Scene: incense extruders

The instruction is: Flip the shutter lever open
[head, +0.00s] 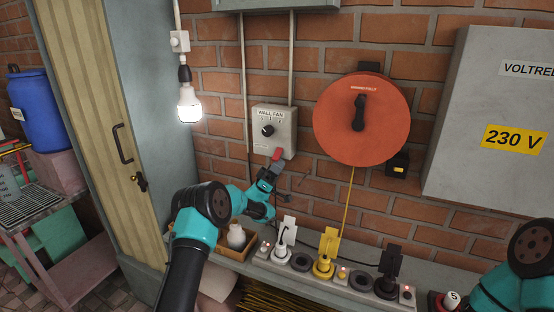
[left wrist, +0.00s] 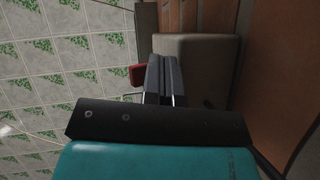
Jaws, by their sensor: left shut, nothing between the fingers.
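A grey wall box labelled "WALL FAN" (head: 287,122) with a black knob (head: 267,130) is fixed to the brick wall. A small red lever (head: 277,154) shows at its lower edge; I take it for the shutter lever. My left gripper (head: 272,168) is shut and empty, just below the red lever; I cannot tell whether they touch. In the left wrist view the shut fingers (left wrist: 163,75) point at the grey box (left wrist: 200,50), with the red lever (left wrist: 136,75) beside them on the left. My right arm shows at the lower right, its gripper out of view.
A shelf below holds a power strip with several plugs (head: 323,268) and a wooden tray with a white bulb (head: 236,237). A lit bulb (head: 189,106) hangs at upper left. A red reel (head: 362,118) and a grey "230 V" cabinet (head: 490,105) are on the wall.

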